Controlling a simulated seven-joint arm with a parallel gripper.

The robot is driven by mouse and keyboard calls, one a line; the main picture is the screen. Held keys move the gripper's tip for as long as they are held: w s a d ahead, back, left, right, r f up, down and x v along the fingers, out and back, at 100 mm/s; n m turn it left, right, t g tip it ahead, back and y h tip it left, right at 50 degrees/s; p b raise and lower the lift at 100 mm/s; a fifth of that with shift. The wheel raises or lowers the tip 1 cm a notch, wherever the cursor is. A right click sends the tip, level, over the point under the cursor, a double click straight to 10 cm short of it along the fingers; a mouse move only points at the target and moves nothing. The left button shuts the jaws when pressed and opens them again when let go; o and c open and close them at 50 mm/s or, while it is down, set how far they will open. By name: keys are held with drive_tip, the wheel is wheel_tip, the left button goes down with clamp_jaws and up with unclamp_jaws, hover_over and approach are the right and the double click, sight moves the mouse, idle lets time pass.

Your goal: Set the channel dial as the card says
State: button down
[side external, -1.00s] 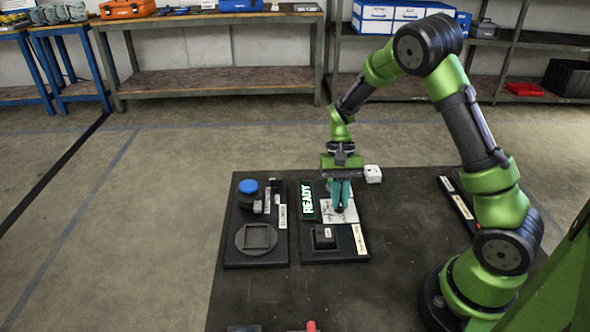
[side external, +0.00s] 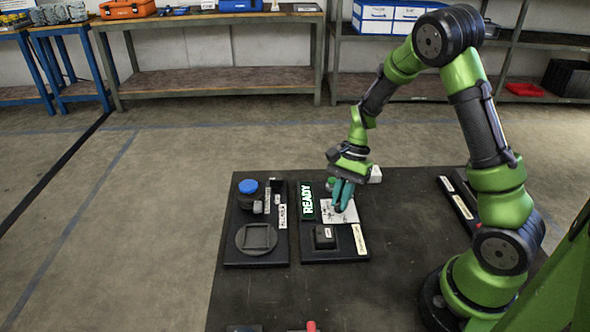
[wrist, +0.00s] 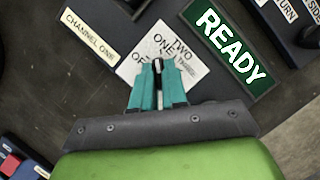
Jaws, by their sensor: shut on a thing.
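The channel dial has a white face (side external: 350,215) on the right-hand black panel; the face also shows in the wrist view (wrist: 195,72), printed OFF, ONE, TWO and THREE. My gripper (side external: 340,207) has teal fingers and comes down on the dial at a tilt. In the wrist view my gripper (wrist: 158,78) is closed around the small dark knob (wrist: 157,65), whose white-marked end shows between the fingers. The mark seems to face ONE, but the fingers hide part of the dial. The card (wrist: 90,36) reads CHANNEL ONE; it lies on the panel in the side view (side external: 360,239).
A lit green READY display (side external: 307,202) sits left of the dial. A second panel with a blue-capped container (side external: 248,192) is to the left.

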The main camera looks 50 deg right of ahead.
drive_tip(key=shift+f+m, duration=0.1)
drive_tip(key=shift+m, duration=0.6)
drive_tip(key=shift+t, duration=0.3)
drive_tip(key=c, duration=1.2)
unclamp_jaws()
drive_tip(key=shift+o, duration=0.2)
drive_tip(key=v, duration=1.7)
